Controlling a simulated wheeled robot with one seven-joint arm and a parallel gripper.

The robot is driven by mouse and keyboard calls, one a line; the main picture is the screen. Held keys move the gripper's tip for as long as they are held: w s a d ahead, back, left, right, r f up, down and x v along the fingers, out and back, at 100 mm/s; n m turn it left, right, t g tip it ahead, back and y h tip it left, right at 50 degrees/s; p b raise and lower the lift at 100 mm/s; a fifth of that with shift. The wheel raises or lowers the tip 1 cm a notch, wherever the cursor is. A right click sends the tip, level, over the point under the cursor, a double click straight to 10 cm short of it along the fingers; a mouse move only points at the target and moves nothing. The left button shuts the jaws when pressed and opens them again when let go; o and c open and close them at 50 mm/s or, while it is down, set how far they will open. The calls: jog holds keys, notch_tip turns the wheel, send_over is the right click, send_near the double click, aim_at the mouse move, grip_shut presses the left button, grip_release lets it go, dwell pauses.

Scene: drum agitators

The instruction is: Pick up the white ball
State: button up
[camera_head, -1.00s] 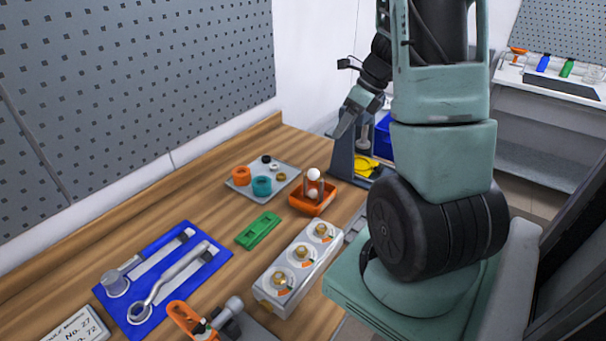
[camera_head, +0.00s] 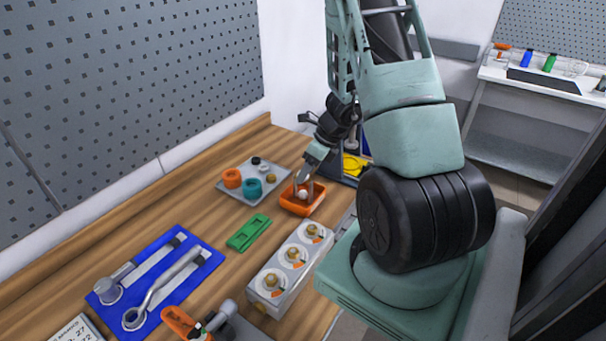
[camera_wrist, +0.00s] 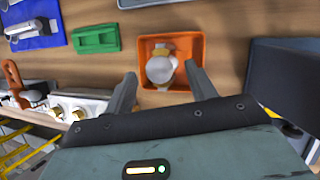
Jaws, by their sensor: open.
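A white ball (camera_wrist: 160,68) shows over the orange tray (camera_wrist: 188,49) in the wrist view. In the head view the white ball (camera_head: 303,194) shows at the orange tray (camera_head: 313,208), partly hidden by my gripper (camera_head: 303,180). In the wrist view my gripper (camera_wrist: 163,88) is open, with one finger on each side of the ball in the picture. The fingertips appear just short of the ball or level with its near side. I cannot tell whether they touch it.
A grey tray (camera_head: 236,188) with orange and teal rings lies left of the orange tray. A green block (camera_head: 247,232) and a white box with several knobs (camera_head: 268,287) are nearer. A blue mat (camera_head: 158,304) holds tools. A grey stand (camera_head: 343,180) is behind.

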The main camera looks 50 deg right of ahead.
jog(key=shift+w+a+f, duration=0.1)
jog(key=shift+f, duration=0.25)
jog(key=shift+c, duration=0.4)
jog(key=c, duration=1)
jog(key=shift+c, duration=0.2)
